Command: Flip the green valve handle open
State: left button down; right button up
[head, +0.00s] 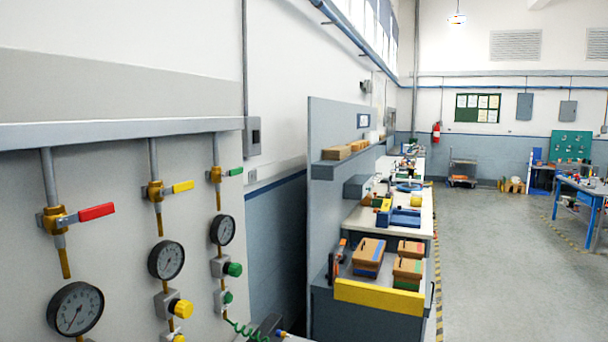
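The green valve handle (235,171) is on the right-hand of three brass valves on the wall panel at the left. It points right, level, across its vertical pipe. Its brass valve body (214,175) sits under the panel's grey top ledge, above a round gauge (223,230). A yellow handle (183,186) and a red handle (97,212) on the neighbouring valves also point right. Neither of my grippers shows in the head view.
Green and yellow knobs (181,307) stick out below the gauges. A green coiled hose (247,331) hangs at the panel's lower right. A workbench with cardboard boxes (368,257) stands beyond the panel. Open floor (500,260) lies to the right.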

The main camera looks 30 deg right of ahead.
aim_at(238, 170)
jog(key=z, duration=0.75)
jog(key=i+l, duration=0.3)
jog(key=i+l+u, duration=0.1)
jog(key=i+l, duration=0.25)
jog(key=l, duration=0.15)
jog(key=i+l, duration=0.3)
jog(key=l, duration=0.15)
jog(key=i+l+u, duration=0.1)
jog(key=i+l, duration=0.2)
jog(key=l, duration=0.15)
jog(key=i+l, duration=0.3)
jog(key=l, duration=0.15)
